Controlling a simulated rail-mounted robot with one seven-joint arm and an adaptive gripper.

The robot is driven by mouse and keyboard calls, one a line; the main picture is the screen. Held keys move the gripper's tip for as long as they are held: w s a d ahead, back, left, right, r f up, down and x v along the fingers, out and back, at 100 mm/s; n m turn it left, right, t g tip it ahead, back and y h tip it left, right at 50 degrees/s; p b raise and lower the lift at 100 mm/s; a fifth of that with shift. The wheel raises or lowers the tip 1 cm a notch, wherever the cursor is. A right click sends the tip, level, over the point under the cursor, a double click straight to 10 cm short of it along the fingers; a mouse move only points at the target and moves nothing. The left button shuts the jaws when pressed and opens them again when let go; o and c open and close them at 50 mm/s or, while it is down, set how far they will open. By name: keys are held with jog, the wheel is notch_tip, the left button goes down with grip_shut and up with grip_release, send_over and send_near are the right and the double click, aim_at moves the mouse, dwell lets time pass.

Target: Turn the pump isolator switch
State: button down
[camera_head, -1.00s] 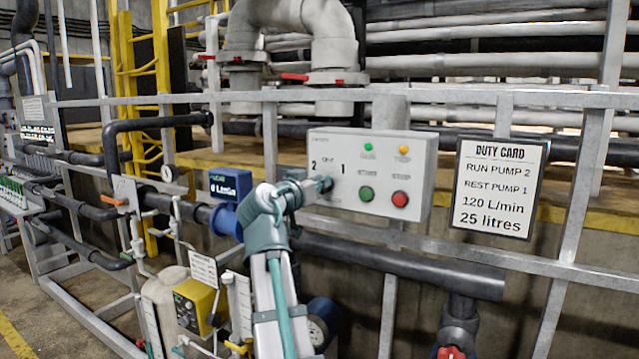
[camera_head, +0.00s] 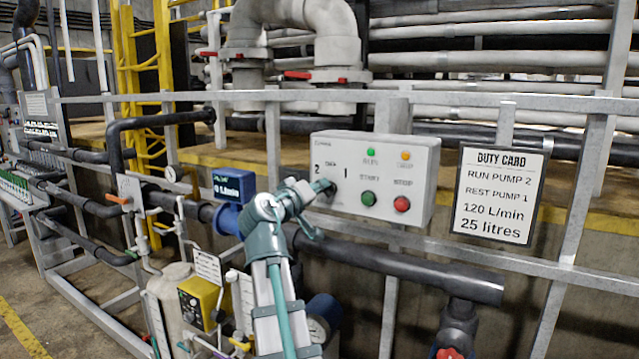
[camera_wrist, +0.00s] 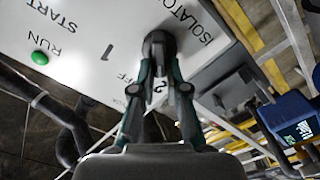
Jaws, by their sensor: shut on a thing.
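The isolator switch is a black round knob (camera_wrist: 158,45) on the face of the light grey control box (camera_head: 400,160), beside the marks 2, OFF and 1. The wrist view shows part of the word ISOLATOR next to it. My gripper (camera_wrist: 161,72) is shut on the knob, with one teal finger on each side. In the head view my gripper (camera_head: 322,188) reaches the left part of the box and covers most of the knob. Which mark the knob points to cannot be told.
A duty card (camera_head: 497,194) reads "run pump 2, rest pump 1". A blue flow display (camera_head: 232,190) is left of my arm. Rails and pipes surround it.

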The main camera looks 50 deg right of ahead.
jog(key=shift+n, duration=0.6)
jog(key=shift+f, duration=0.1)
jog(key=c, duration=1.2)
grip_release()
jog(key=a, duration=0.4)
jog(key=s+a, duration=0.1)
jog(key=a, duration=0.7)
jog(key=shift+s, duration=0.15)
